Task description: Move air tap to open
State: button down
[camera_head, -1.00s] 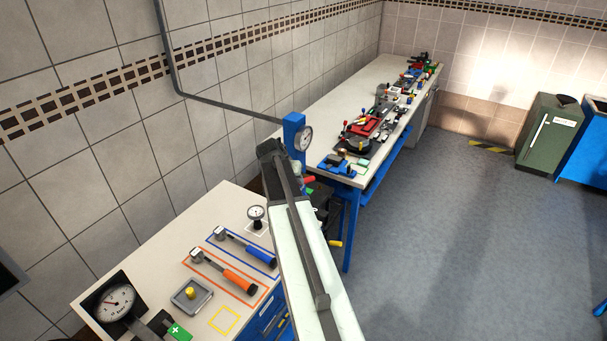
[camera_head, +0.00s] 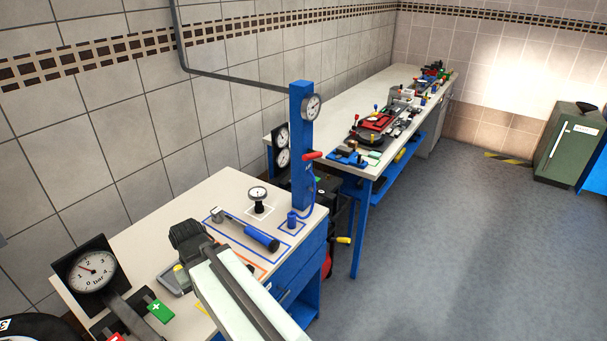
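A blue post (camera_head: 301,180) stands at the far right corner of the near workbench, with a round gauge (camera_head: 311,107) near its top. A red lever (camera_head: 313,156), which looks like the air tap, sticks out to the right from the post below the gauge, roughly level. A blue hose hangs below it. My gripper (camera_head: 189,238), a dark shape at the end of my pale arm, is over the near bench, left of the post and apart from the lever. Its fingers cannot be made out, so I cannot tell whether it is open.
The near bench (camera_head: 170,215) holds a blue-handled hammer (camera_head: 247,231), a small gauge (camera_head: 258,195) and a large bar gauge (camera_head: 90,272). A green plus button (camera_head: 160,311) is at the front. A long bench (camera_head: 335,110) with tools stands behind. The floor (camera_head: 440,240) at right is clear.

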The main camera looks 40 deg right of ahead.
aim_at(312, 154)
jog(key=u, duration=0.4)
jog(key=k, duration=1.2)
jog(key=u, duration=0.35)
jog(key=i, duration=0.75)
jog(key=z, duration=0.1)
jog(key=k, duration=0.85)
jog(key=z, duration=0.2)
jog(key=i, duration=0.95)
jog(key=u, duration=0.1)
